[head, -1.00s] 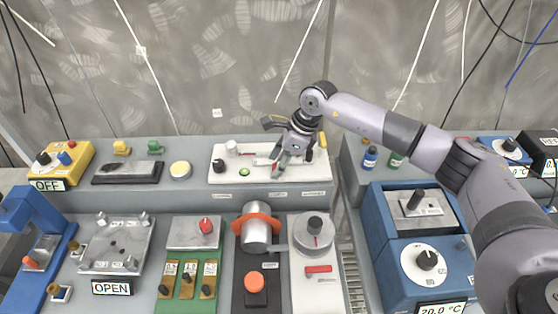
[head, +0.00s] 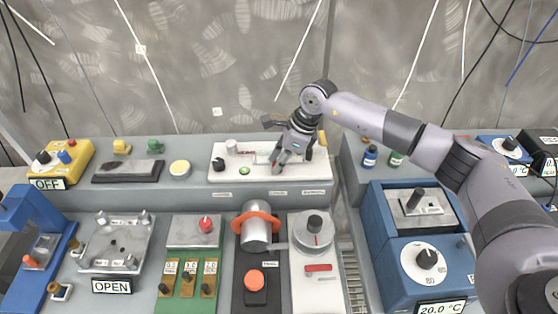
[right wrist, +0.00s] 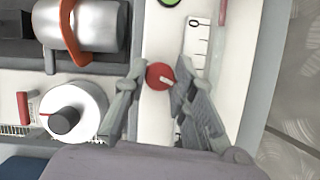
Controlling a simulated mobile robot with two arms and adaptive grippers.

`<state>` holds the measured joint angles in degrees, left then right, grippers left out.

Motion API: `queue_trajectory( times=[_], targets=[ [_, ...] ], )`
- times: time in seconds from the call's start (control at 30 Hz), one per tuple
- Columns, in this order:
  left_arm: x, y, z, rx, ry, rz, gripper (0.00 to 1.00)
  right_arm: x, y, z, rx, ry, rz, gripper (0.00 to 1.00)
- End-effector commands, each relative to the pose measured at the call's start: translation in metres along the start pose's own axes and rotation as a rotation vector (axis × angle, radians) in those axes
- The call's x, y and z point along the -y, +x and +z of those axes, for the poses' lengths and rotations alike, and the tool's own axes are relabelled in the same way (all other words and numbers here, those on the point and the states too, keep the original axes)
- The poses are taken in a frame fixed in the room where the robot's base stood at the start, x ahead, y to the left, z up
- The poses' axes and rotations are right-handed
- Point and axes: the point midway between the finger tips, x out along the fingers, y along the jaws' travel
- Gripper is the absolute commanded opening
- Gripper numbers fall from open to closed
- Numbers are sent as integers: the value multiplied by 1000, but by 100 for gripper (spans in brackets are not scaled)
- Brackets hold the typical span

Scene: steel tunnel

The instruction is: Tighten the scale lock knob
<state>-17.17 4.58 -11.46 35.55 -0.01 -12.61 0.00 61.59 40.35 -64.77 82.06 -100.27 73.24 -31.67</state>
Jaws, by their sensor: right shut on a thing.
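The scale lock knob (right wrist: 160,76) is a small red disc with a pale pointer mark, seen in the right wrist view beside the white ruled scale (right wrist: 197,45). My right gripper (right wrist: 158,82) has one finger on each side of the knob and is shut on it. In the head view my right gripper (head: 281,160) reaches down onto the white instrument (head: 222,177) on the back shelf, and its fingers hide the knob. My left gripper is not in view.
A green button (head: 244,170) and a black knob (head: 218,163) sit on the same white instrument. A metal cylinder with an orange band (head: 257,225) and a dial with a black knob (head: 314,226) stand in front.

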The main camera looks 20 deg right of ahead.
Motion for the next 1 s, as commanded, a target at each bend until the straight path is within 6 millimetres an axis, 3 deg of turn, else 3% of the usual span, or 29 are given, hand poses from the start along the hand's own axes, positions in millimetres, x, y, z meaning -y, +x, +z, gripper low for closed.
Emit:
queue_trajectory(
  times=[0.37, 1.0],
  targets=[
    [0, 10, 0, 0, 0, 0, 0, 0, 1, -1, 0, 125, -54, 0],
    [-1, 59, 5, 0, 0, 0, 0, -3, 4, 0, 3, 665, -280, 0]
  ],
)
